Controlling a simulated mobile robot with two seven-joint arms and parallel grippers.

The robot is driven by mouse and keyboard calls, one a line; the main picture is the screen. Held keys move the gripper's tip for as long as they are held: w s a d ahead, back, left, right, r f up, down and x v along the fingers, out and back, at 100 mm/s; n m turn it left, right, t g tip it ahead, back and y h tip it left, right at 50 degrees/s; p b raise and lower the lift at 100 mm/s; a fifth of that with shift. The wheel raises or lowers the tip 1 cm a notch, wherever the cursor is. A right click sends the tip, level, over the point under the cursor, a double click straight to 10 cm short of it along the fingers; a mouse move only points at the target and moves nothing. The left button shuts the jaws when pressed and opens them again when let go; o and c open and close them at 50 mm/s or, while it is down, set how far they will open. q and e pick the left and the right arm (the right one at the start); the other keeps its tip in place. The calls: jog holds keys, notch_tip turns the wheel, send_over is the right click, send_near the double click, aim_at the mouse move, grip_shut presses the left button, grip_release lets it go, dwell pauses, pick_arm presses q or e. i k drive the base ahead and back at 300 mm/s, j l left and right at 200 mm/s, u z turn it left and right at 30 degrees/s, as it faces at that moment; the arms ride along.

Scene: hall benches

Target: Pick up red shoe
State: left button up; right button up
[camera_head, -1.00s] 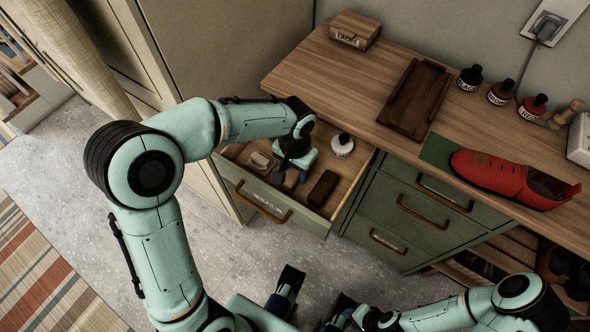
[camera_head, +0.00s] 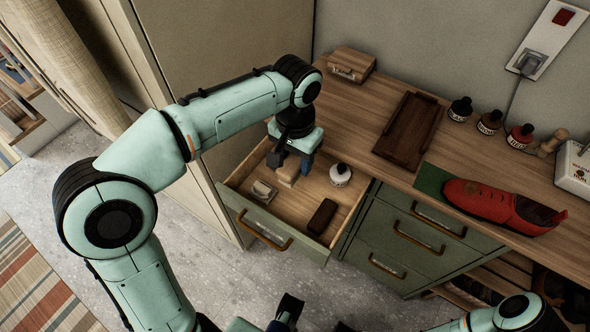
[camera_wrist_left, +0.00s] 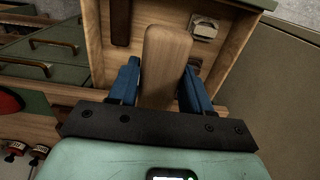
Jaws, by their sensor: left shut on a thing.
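The red shoe (camera_head: 500,203) lies on the wooden counter at the right in the head view, its toe end on a green mat (camera_head: 431,180). A red edge at the left of the left wrist view (camera_wrist_left: 9,103) looks like part of it. My left gripper (camera_head: 293,163) is over the open drawer, away from the shoe, fingers pointing down. It is shut on a light wooden block (camera_head: 287,174), seen between its blue fingers in the left wrist view (camera_wrist_left: 168,50). My right gripper (camera_head: 312,316) is mostly cut off at the bottom edge.
The open drawer (camera_head: 236,202) holds a white bottle (camera_head: 340,174), a dark block (camera_head: 322,215) and a small pale item (camera_head: 263,191). On the counter are a brown tray (camera_head: 409,131), a wooden box (camera_head: 351,64) and several small bottles (camera_head: 490,122) behind the shoe.

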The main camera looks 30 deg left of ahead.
aim_at(519, 214)
jog(key=k, duration=1)
